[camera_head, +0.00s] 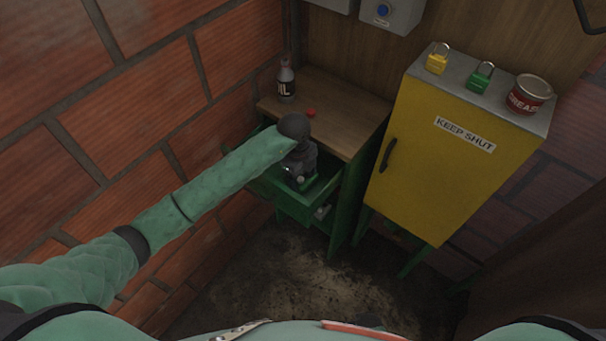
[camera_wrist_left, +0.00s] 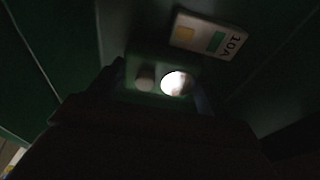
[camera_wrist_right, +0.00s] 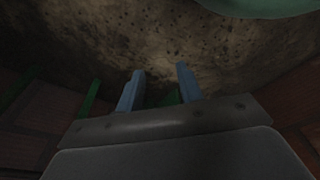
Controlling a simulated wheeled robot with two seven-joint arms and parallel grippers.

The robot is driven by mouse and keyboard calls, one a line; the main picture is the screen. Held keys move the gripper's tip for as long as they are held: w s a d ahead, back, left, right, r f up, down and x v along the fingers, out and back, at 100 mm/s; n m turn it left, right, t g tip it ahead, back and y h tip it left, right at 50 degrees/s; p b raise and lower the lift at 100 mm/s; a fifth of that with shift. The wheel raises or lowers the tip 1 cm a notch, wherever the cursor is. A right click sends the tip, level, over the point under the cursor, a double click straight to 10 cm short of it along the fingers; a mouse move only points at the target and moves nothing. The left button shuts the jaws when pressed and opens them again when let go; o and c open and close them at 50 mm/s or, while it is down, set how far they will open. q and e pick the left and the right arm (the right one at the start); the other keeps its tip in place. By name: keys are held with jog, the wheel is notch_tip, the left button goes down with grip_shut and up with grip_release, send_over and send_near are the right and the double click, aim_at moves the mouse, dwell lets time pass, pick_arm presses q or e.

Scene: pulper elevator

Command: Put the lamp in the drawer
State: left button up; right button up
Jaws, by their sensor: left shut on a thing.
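My left gripper (camera_head: 298,181) reaches down into the open green drawer (camera_head: 318,213) under the wooden worktop. In the left wrist view it is shut on a small green lamp (camera_wrist_left: 160,88), which shows a bright white round lens and a grey round knob beside it. The drawer's dark green inside (camera_wrist_left: 75,40) surrounds the lamp there. In the head view the gripper hides most of the lamp, and I cannot tell whether it touches the drawer floor. My right gripper (camera_wrist_right: 160,88) is open and empty above the dark floor.
In the left wrist view a pale card marked 10A (camera_wrist_left: 205,35) lies near the lamp. The worktop (camera_head: 345,115) bears an oil bottle (camera_head: 286,80) and a red knob (camera_head: 311,113). A yellow cabinet (camera_head: 430,160) with padlocks and a grease tin (camera_head: 530,94) stands right.

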pick_arm(q)
jog(key=shift+f, duration=0.45)
pick_arm(e)
jog(key=shift+s+d+f, duration=0.1)
jog(key=shift+d+f, duration=0.05)
jog(key=shift+f, duration=0.2)
pick_arm(q)
jog(key=shift+f, duration=0.15)
jog(key=o, duration=0.8)
pick_arm(e)
jog(key=shift+r, duration=0.15)
pick_arm(q)
jog(key=shift+w+a+r+b, duration=0.25)
jog(key=shift+r+b, duration=0.5)
jog(key=shift+r, duration=1.3)
jog(key=shift+w+a+r+b, duration=0.2)
jog(key=shift+r+b, duration=0.55)
jog(key=shift+r, duration=1.25)
jog(key=shift+w+a+r+b, duration=0.1)
jog(key=shift+a+r+b, duration=0.45)
jog(key=shift+r, duration=1.5)
pick_arm(e)
jog(key=w+a+r, duration=0.2)
jog(key=a+r, duration=0.1)
jog(key=r, duration=0.7)
jog(key=shift+w+r+g, duration=0.2)
jog(key=shift+r+g, duration=0.05)
jog(key=shift+g, duration=0.15)
